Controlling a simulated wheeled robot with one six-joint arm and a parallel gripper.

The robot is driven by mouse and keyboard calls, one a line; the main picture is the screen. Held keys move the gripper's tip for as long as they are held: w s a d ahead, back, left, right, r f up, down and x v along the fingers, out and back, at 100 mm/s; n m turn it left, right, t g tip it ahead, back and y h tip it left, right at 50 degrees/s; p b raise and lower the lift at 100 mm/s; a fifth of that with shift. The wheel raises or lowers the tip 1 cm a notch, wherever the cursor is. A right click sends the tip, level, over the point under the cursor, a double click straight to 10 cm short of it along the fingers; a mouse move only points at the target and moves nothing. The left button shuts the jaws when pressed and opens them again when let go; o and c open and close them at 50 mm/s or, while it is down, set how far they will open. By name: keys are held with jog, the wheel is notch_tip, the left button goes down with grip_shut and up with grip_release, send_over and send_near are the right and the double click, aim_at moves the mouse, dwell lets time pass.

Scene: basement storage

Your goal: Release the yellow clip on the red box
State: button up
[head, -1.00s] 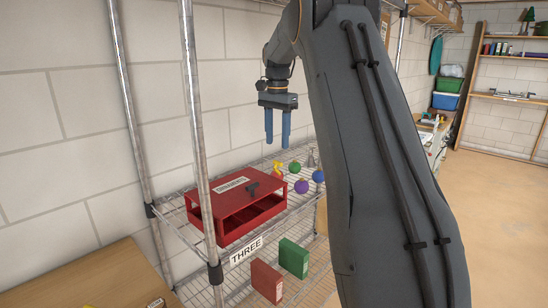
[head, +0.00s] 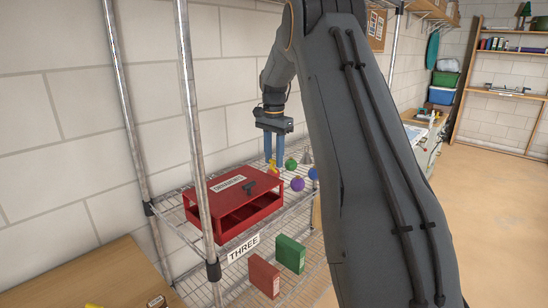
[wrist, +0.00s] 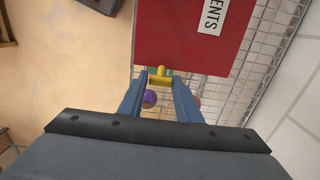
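The red box (head: 236,198) sits on the wire shelf, with a white label and a dark handle on top. The yellow clip (wrist: 160,79) is at the box's edge in the wrist view, seen between the tips of my two blue fingers. In the head view the yellow clip (head: 274,172) is partly hidden at the box's far right end, just below my fingertips. My gripper (head: 273,162) points down above it. Its fingers stand apart, with a gap on both sides of the clip. I cannot tell whether they touch it.
A green ball (head: 291,164), a purple ball (head: 297,184) and a blue ball (head: 313,173) are close to the clip on the same shelf. A metal shelf post (head: 193,120) stands in front of the box. Red and green binders (head: 291,255) stand on the shelf below.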

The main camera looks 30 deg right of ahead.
jog(key=c, duration=0.6)
jog(key=shift+w+d+r+g+y+p, duration=0.1)
jog(key=shift+w+d+g+y+p, duration=0.1)
jog(key=shift+d+y+p, duration=0.25)
jog(key=shift+w+d+g+y+p, duration=0.1)
jog(key=shift+d+g+y, duration=0.15)
jog(key=shift+y, duration=0.4)
jog(key=o, duration=1.1)
jog(key=shift+c, duration=0.2)
jog(key=b+v, duration=0.2)
jog(key=v, duration=0.5)
jog(key=shift+d+r, duration=0.2)
jog(key=shift+r, duration=0.2)
